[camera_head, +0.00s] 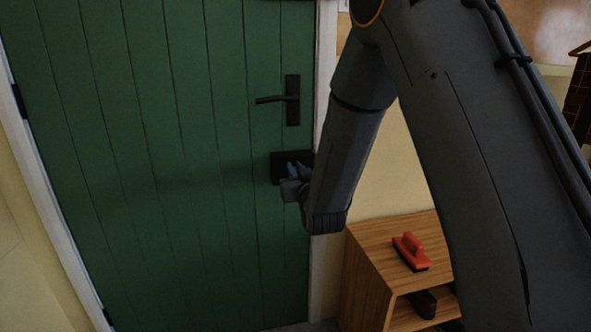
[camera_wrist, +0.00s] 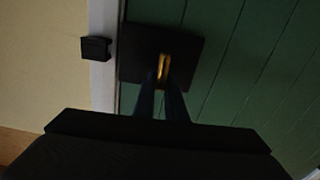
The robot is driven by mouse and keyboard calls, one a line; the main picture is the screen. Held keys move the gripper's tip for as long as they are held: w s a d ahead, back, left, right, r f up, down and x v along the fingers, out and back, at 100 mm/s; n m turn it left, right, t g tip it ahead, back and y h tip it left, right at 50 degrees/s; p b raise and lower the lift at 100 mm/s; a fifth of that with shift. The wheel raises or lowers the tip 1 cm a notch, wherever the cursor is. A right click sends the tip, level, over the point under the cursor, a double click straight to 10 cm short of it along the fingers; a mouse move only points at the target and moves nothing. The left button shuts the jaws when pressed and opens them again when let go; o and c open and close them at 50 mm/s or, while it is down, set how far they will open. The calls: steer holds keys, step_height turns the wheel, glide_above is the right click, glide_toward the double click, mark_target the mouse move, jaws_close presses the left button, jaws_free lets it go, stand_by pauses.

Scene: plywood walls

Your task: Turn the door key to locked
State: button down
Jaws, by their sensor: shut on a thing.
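The green plank door (camera_head: 165,130) stands shut in its white frame and fills the left of the head view. A black lock plate (camera_head: 277,168) sits on it below the black lever handle (camera_head: 291,99). The brass key (camera_wrist: 162,66) shows in front of the black plate in the wrist view (camera_wrist: 136,66). My gripper (camera_head: 299,168) is at the plate, its fingers (camera_wrist: 164,88) shut on the key. The fingers hide part of the key. In the head view my gripper hides the key. I cannot tell the key's exact turn.
A wooden shelf unit (camera_head: 357,277) stands right of the door, with a red-handled brush (camera_head: 411,251) on top and a dark item (camera_head: 423,303) inside. A small black block (camera_wrist: 95,48) is on the frame beside the plate. The floor is mostly out of view.

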steer(key=n, duration=0.4)
steer(key=a+f+n+p, duration=0.1)
steer(key=n, duration=0.3)
steer(key=a+n, duration=0.1)
steer(key=n, duration=0.3)
steer(key=shift+s+a+f+n+p, duration=0.1)
steer(key=shift+s+f+n+p, duration=0.1)
steer(key=shift+n+p, duration=0.15)
steer(key=shift+a+f+n, duration=0.1)
steer(key=shift+f+n, duration=0.15)
steer(key=shift+n, duration=0.95)
steer(key=shift+f+n, duration=0.25)
steer(key=shift+n, duration=0.9)
steer(key=c, duration=1.8)
jaws_free()
steer(key=shift+s, duration=0.1)
